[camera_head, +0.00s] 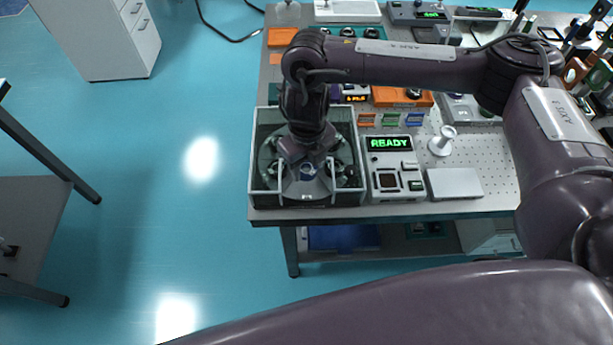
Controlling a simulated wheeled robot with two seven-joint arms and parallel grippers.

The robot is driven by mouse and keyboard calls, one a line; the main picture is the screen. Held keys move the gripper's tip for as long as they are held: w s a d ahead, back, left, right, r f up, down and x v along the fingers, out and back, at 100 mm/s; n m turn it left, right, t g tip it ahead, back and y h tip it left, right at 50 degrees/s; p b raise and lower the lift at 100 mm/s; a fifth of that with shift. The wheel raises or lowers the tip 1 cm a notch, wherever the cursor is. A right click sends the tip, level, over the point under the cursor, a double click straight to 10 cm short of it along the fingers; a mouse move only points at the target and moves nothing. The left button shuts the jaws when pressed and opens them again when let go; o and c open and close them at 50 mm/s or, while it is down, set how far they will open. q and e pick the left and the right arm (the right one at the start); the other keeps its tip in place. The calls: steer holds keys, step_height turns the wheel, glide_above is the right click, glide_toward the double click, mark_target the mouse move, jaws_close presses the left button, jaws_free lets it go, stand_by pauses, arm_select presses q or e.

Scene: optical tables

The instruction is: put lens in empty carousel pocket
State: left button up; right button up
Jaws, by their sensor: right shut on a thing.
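The carousel (303,190) is a round grey disc inside an open-topped, clear-walled box (256,198) at the table's front left corner. My right gripper (306,190) reaches down into this box from above and is over the carousel. It is shut on the lens, which is too small and too covered by the gripper to make out clearly. The gripper and wrist cover much of the disc, so I cannot tell which pockets are empty or whether the lens touches one. My left gripper is not in view.
Right of the box stands a grey device (388,183) with a green READY display, then a flat grey box (455,183) and a white spool-like stand (441,141). Orange, green and blue small holders (390,119) lie behind.

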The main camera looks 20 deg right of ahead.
mark_target(307, 186)
steer(key=shift+f, duration=0.95)
step_height(307, 186, down, 3)
steer(key=shift+f+b, duration=0.1)
steer(key=shift+b, duration=0.25)
steer(key=shift+f, duration=0.2)
steer(key=shift+f, duration=0.15)
steer(key=o, duration=1)
steer(key=shift+r, duration=0.45)
step_height(307, 186, up, 12)
steer(key=shift+f+p, duration=0.25)
steer(key=shift+p, duration=0.05)
